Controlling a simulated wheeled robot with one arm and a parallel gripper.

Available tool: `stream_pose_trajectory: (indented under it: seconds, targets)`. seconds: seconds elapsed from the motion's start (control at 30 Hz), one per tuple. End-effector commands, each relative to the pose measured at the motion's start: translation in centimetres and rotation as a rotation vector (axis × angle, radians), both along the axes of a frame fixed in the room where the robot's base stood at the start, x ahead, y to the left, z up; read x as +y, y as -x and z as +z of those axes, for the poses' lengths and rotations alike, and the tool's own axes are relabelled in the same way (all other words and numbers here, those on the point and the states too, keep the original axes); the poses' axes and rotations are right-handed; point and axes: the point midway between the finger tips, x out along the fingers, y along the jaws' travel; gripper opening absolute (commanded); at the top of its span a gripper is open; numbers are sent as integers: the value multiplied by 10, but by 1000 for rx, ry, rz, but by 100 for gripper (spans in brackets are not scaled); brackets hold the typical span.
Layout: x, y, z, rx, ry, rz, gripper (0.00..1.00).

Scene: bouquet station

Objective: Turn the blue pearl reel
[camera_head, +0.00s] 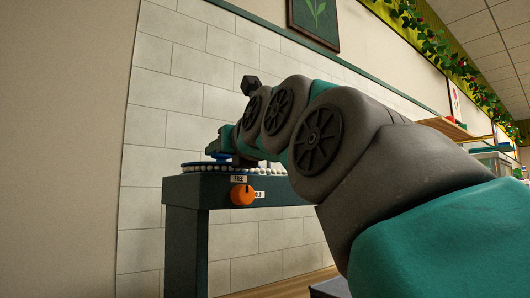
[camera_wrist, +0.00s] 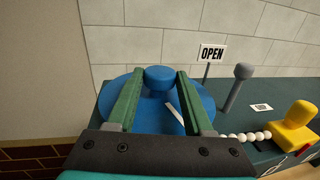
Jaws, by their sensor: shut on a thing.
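The blue pearl reel (camera_wrist: 148,114) is a flat round disc with a raised round knob (camera_wrist: 159,79) at its centre and a white stripe on its top. In the wrist view, my gripper (camera_wrist: 161,75) has its two green fingers over the disc, shut on the knob with one finger at each side. In the head view, the reel (camera_head: 192,165) shows as a thin blue edge on the dark green bench, with white pearls along it. My arm hides much of it there.
An orange knob (camera_head: 242,194) between FREE and HOLD labels sits on the bench front (camera_head: 186,192). In the wrist view, an OPEN sign (camera_wrist: 212,53), a grey lever (camera_wrist: 237,88), a pearl string (camera_wrist: 247,137) and a yellow block (camera_wrist: 294,127) stand right of the reel. A tiled wall is behind.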

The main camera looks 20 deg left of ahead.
Motion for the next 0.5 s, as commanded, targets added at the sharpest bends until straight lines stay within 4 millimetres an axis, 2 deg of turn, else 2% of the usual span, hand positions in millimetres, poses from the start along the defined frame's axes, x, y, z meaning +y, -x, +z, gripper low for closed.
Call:
stream_pose_trajectory:
  seconds: [0.5]
  targets:
    - [-2, 3, 3, -3, -3, -32, 0]
